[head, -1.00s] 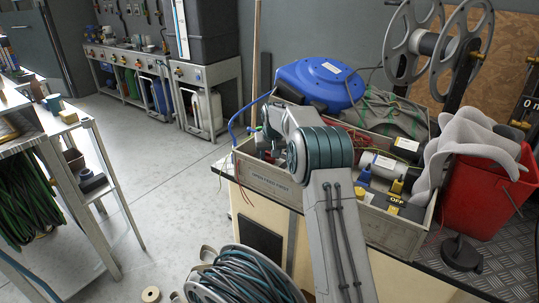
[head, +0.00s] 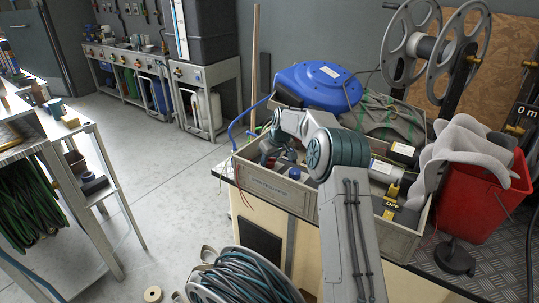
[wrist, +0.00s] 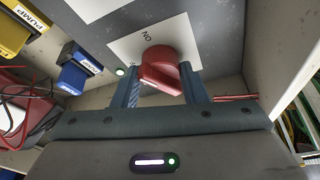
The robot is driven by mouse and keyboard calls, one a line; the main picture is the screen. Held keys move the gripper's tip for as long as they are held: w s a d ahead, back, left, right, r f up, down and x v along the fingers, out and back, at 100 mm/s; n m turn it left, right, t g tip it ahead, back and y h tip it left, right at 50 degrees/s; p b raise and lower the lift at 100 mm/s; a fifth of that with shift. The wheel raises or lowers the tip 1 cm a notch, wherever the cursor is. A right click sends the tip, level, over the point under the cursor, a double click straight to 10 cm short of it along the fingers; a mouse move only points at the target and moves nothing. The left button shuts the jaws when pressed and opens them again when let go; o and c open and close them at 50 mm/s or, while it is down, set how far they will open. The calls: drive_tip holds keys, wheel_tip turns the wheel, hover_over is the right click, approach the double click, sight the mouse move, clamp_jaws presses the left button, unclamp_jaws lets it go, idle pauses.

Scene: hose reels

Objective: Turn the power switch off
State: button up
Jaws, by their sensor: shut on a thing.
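The power switch is a red rotary knob (wrist: 160,66) on a pale plate (wrist: 128,48) with the word ON on it, in the wrist view. A small green lamp (wrist: 120,71) is lit left of the knob. My gripper (wrist: 167,84) has a finger on either side of the knob and is shut on it. The knob's grip bar lies roughly across between the fingers, slightly tilted. In the head view my arm reaches into the left end of the grey crate (head: 268,189); my fingers and the knob cannot be made out there.
A yellow block (wrist: 23,22) labelled PUMP and a blue block (wrist: 73,70) are left of the plate. Crate walls stand close around. In the head view a yellow OFF tag (head: 389,204), blue reel (head: 318,87), red bucket (head: 480,200) and cable reel (head: 238,278) are near.

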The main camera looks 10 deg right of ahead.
drive_tip(key=n+y+p, duration=0.1)
drive_tip(key=n+p, duration=0.1)
drive_tip(key=n+g+p, duration=0.1)
drive_tip(key=n, duration=0.2)
drive_tip(key=shift+w+r+n+y+p, duration=0.2)
drive_tip(key=shift+n+y+p, duration=0.1)
drive_tip(key=shift+y+p, duration=0.1)
drive_tip(key=n+g+p, duration=0.1)
drive_tip(key=n+p, duration=0.1)
drive_tip(key=n, duration=0.1)
drive_tip(key=shift+g+y+p, duration=0.3)
drive_tip(key=shift+f+n+g+p, duration=0.15)
drive_tip(key=shift+n+g+p, duration=0.15)
drive_tip(key=shift+n+p, duration=0.55)
drive_tip(key=shift+f+n, duration=0.1)
drive_tip(key=shift+n, duration=0.45)
